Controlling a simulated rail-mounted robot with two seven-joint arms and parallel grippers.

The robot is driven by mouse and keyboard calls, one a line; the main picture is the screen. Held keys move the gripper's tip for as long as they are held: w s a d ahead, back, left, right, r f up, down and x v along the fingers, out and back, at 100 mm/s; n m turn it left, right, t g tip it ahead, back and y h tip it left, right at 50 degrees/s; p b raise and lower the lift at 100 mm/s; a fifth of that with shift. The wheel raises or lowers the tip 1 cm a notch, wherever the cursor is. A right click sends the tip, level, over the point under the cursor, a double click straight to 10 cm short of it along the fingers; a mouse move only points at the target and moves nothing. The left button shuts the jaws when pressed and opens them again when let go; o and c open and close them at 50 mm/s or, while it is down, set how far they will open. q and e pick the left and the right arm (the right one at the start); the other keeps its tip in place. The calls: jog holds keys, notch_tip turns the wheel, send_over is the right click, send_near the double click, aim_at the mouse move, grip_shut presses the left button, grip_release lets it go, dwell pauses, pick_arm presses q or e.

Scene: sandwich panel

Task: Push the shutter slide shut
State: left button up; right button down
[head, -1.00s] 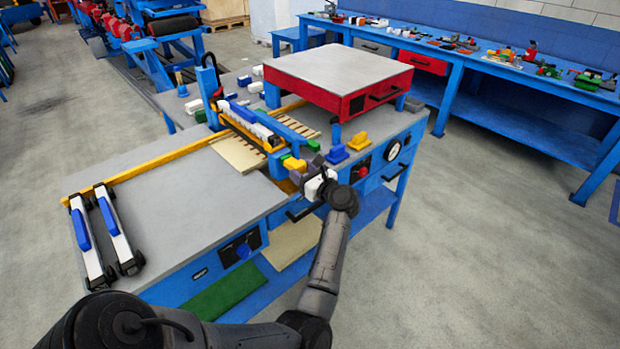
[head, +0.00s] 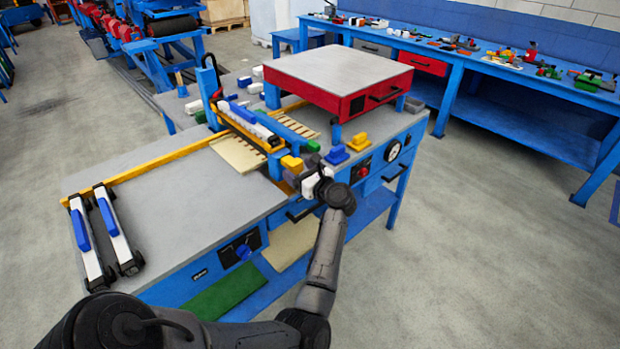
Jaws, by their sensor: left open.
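A workbench (head: 165,215) carries a crossing unit with a white and blue bar (head: 250,122) over a pale slatted panel (head: 240,154). A yellow block (head: 291,163) sits at the near end of this unit. I cannot tell for sure which part is the shutter slide, or how far shut it is. My left gripper (head: 300,180) is open, just to the near right of the yellow block. Its fingers are small and partly hidden, and I cannot tell whether they touch the block. My right gripper is not in view.
A red box with a grey top (head: 340,75) stands raised on the bench. Two white and blue clamps (head: 118,232) lie at the left.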

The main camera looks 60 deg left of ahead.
pick_arm(q)
jog(key=b+v, duration=0.2)
jog(key=v, duration=0.7)
dwell(0.5)
dwell(0.7)
